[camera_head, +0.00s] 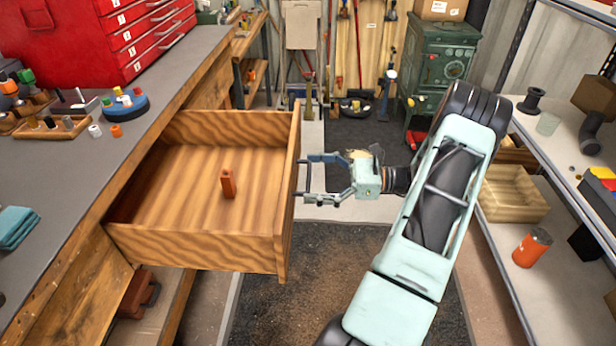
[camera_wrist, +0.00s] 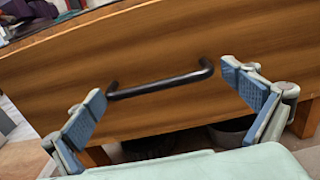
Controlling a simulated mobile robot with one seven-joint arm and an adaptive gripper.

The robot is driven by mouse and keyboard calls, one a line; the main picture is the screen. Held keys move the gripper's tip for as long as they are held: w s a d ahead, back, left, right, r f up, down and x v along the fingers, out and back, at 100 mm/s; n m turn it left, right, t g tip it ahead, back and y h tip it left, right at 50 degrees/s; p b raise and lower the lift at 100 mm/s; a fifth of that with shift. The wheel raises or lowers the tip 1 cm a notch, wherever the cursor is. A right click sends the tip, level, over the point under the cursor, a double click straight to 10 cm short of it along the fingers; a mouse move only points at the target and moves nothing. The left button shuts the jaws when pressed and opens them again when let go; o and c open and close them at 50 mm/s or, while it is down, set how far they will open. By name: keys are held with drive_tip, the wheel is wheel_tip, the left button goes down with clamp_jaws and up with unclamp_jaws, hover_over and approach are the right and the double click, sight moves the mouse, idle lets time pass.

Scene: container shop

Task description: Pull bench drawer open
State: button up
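The wooden bench drawer (camera_head: 190,249) is pulled well out from the bench in the head view. Its floor and walls show. A small orange-brown block (camera_head: 228,183) stands inside it. In the wrist view the drawer front (camera_wrist: 150,50) fills much of the picture, with a black bar handle (camera_wrist: 160,86) across it. My gripper (camera_head: 309,178) is at the drawer's front face. Its two blue-padded fingers are spread wide, near the two ends of the handle in the wrist view. They are not closed on the bar. Whether a finger touches it I cannot tell.
The grey bench top (camera_head: 110,160) on the left carries small parts and a red drawer cabinet (camera_head: 110,35). A shelf (camera_head: 550,170) with a wooden tray (camera_head: 512,207) and an orange can (camera_head: 532,248) stands on the right.

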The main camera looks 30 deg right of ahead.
drive_tip(key=v, duration=1.2)
idle(0.4)
